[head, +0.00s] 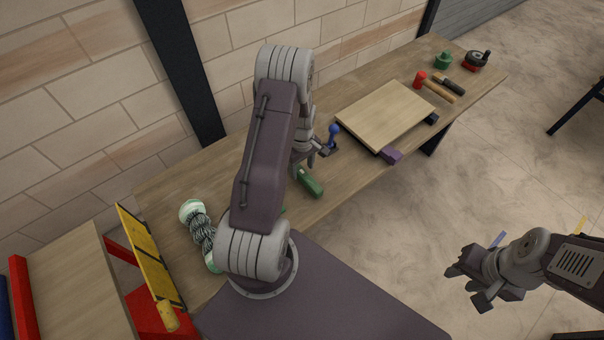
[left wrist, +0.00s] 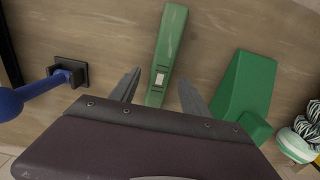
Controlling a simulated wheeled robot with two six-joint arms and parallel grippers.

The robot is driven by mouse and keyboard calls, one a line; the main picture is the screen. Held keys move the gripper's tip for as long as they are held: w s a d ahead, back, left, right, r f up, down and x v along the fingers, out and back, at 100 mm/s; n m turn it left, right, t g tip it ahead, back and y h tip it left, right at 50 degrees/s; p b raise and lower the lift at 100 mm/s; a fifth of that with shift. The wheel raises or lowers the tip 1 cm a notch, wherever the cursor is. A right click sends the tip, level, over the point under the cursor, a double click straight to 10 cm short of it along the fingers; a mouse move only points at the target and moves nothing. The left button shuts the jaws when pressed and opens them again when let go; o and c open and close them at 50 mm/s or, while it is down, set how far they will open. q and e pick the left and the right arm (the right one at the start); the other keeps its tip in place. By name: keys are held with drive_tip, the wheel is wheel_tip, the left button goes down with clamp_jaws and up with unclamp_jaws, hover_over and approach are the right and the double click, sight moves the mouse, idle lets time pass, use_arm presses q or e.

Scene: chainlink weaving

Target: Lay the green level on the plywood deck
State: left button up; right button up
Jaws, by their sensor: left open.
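The green level (head: 310,183) lies on the wooden workbench near its front edge. It also shows in the left wrist view (left wrist: 170,45) as a narrow green bar with a pale vial window. My left gripper (head: 319,157) is open and empty over the bench. In the left wrist view its fingers (left wrist: 160,80) stand on either side of the level's near end; I cannot tell the height gap. The plywood deck (head: 385,114) is a pale board, bare on top, to the right on the bench. My right gripper (head: 467,288) is open and empty, off the bench over the floor.
A blue-knobbed tool (head: 334,131) stands between level and deck. A second green block (left wrist: 245,85) and a rope bundle (head: 203,232) lie on the level's other side. A purple block (head: 391,156) touches the deck's front. Beyond it lie a red mallet (head: 420,80) and other tools.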

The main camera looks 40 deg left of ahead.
use_arm(q)
drive_tip(key=shift+f, duration=1.35)
clamp_jaws()
drive_tip(key=shift+r, duration=0.15)
drive_tip(key=shift+r, duration=0.3)
drive_tip(key=r, duration=0.2)
drive_tip(key=d+r, duration=0.1)
drive_tip(key=shift+r+b, duration=0.35)
drive_tip(key=shift+r, duration=0.05)
drive_tip(key=s+d+r, duration=0.3)
drive_tip(key=d+r, duration=0.3)
drive_tip(key=d, duration=0.4)
drive_tip(key=shift+s+d+r+b, duration=0.15)
drive_tip(key=shift+s+r+b, duration=0.1)
drive_tip(key=shift+b, duration=0.1)
